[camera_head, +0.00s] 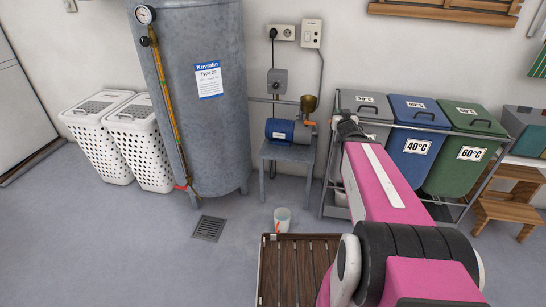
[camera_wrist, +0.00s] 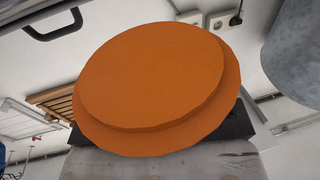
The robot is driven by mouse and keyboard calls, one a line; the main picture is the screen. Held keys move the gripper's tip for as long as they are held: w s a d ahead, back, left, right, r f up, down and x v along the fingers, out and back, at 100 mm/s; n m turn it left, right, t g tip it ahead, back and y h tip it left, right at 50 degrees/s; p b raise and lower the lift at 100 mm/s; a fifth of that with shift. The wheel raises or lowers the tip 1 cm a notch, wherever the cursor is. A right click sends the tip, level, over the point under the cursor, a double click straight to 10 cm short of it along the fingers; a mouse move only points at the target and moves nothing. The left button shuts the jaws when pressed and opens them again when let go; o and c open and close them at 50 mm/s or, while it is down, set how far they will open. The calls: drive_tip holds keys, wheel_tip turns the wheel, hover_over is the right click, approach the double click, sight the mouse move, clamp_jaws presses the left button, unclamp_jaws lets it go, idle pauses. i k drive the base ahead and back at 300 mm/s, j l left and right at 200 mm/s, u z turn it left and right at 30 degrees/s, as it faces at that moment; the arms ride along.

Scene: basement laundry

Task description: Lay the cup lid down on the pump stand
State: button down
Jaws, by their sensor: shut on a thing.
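The cup lid (camera_wrist: 155,80) is an orange round disc with a stepped rim. It fills the middle of the wrist view, held in my gripper. The gap between gripper and stand is hard to judge.
A grey tank (camera_head: 203,120) stands left of the stand. A rack with grey, blue (camera_head: 415,150) and green (camera_head: 465,165) bins is to the right. A white cup (camera_head: 282,219) stands on the floor behind a slatted wooden surface (camera_head: 290,275). A floor drain (camera_head: 208,228) lies left.

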sight(271, 152)
drive_tip(key=j+z, duration=0.3)
drive_tip(key=j, duration=0.35)
drive_tip(key=j+z, duration=0.3)
drive_tip(key=j, duration=0.35)
drive_tip(key=k+j+z, duration=0.15)
drive_tip(key=j+z, duration=0.15)
drive_tip(key=j, duration=0.35)
